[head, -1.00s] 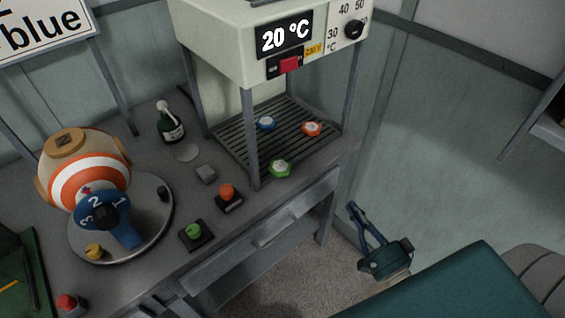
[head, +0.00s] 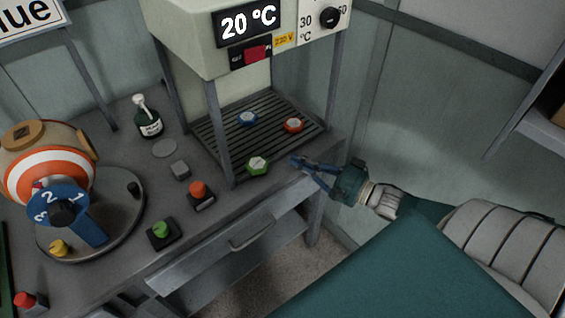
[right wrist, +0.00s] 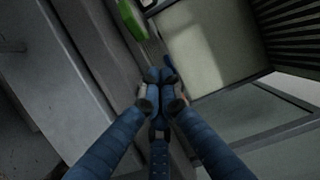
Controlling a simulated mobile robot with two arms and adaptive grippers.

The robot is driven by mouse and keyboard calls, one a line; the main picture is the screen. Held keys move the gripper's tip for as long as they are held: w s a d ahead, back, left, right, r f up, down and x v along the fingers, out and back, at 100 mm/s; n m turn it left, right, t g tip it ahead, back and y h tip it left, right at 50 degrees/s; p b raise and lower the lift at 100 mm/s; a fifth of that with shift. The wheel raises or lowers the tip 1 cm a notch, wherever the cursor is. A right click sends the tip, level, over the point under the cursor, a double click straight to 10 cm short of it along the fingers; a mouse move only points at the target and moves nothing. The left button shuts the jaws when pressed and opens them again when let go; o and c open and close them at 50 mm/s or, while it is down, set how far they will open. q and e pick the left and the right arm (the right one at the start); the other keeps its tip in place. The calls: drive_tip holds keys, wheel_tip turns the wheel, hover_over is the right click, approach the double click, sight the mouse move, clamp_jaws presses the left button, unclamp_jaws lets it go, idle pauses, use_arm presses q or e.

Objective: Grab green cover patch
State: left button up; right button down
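The green cover patch (head: 258,165), a small green piece with a pale top, lies at the front edge of the slatted rack under the press. A bright green part, likely the same patch, shows at the top of the right wrist view (right wrist: 131,18). My right gripper (head: 297,161) is just to the right of the patch, apart from it. Its fingers converge and the tips (right wrist: 159,75) look together, with nothing seen between them. My left gripper is not in view.
A blue patch (head: 247,119) and an orange patch (head: 293,125) lie farther back on the rack (head: 225,139). The press's front leg (head: 219,140) stands left of the green patch. Orange (head: 198,190) and green (head: 162,230) buttons sit on the table in front.

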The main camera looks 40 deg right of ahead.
sight(278, 171)
drive_tip(key=w+a, duration=0.2)
drive_tip(key=a, duration=0.1)
drive_tip(key=shift+a+r+p, duration=0.15)
drive_tip(key=shift+a+p, duration=0.05)
drive_tip(key=shift+p, duration=0.2)
drive_tip(key=shift+a, duration=0.35)
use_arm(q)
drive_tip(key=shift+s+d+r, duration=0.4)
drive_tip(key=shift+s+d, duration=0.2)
use_arm(e)
drive_tip(key=shift+w, duration=0.1)
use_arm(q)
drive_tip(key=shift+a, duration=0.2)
use_arm(e)
drive_tip(key=shift+w+a+p, duration=0.3)
drive_tip(key=shift+a+p, duration=0.2)
drive_tip(key=shift+a, duration=0.15)
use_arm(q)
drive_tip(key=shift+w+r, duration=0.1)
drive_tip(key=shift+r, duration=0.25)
use_arm(e)
drive_tip(key=shift+s, duration=0.1)
